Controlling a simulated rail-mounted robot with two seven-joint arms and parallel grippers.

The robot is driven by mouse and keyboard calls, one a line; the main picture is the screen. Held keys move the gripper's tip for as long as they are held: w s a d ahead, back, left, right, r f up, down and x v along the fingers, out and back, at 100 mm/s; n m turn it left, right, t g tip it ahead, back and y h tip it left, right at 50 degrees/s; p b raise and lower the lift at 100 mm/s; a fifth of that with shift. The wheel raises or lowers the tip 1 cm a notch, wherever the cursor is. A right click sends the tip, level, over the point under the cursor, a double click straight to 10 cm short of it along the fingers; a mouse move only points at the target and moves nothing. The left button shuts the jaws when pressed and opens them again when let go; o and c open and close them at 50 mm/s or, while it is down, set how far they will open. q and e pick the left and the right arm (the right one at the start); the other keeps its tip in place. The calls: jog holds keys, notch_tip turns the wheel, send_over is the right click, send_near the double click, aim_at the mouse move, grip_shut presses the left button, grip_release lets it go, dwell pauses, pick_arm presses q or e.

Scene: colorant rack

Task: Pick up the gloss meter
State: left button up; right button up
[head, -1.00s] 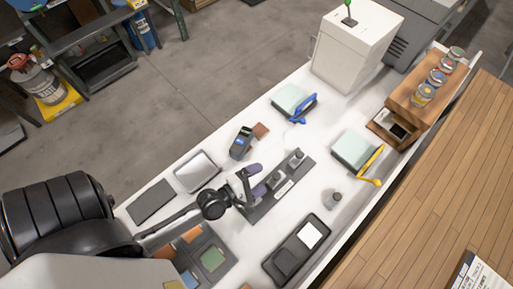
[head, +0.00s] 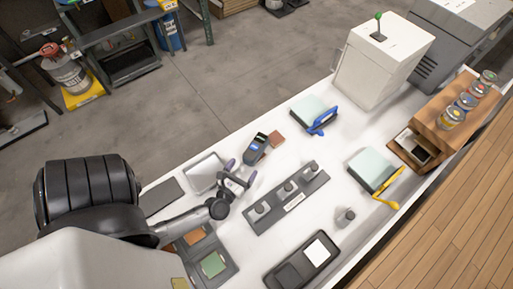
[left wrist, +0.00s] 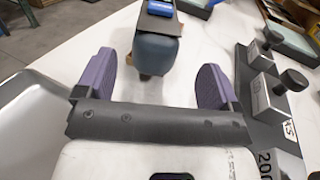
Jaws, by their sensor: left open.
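The gloss meter appears to be the dark handheld device with a blue screen (head: 255,149), lying on the white bench. In the left wrist view its blue-grey body (left wrist: 156,52) lies ahead, between the lines of the two fingers. My left gripper (head: 240,171) is open, with purple finger pads, and is just short of the meter's near end in the head view. The gripper also shows in the left wrist view (left wrist: 157,66), with nothing held. I cannot tell its exact height above the bench. My right gripper is not in view.
A dark block with several knobbed weights (head: 262,222) stands right of the gripper. A shiny tray (head: 203,174) lies close on the left. A small brown tile (head: 277,140) lies beside the meter. A blue-handled glass plate (head: 309,109) is farther back.

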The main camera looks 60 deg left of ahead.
aim_at(251, 155)
pick_arm(q)
jog(key=shift+x, duration=0.95)
jog(key=x, duration=0.2)
jog(key=p+x, duration=0.1)
jog(key=shift+w+a+p, duration=0.2)
jog(key=shift+a+p, duration=0.1)
jog(key=shift+a, duration=0.15)
jog(key=shift+w+a+f, duration=0.1)
jog(key=shift+w+a, duration=0.25)
jog(key=shift+w, duration=0.3)
jog(key=shift+c, duration=0.4)
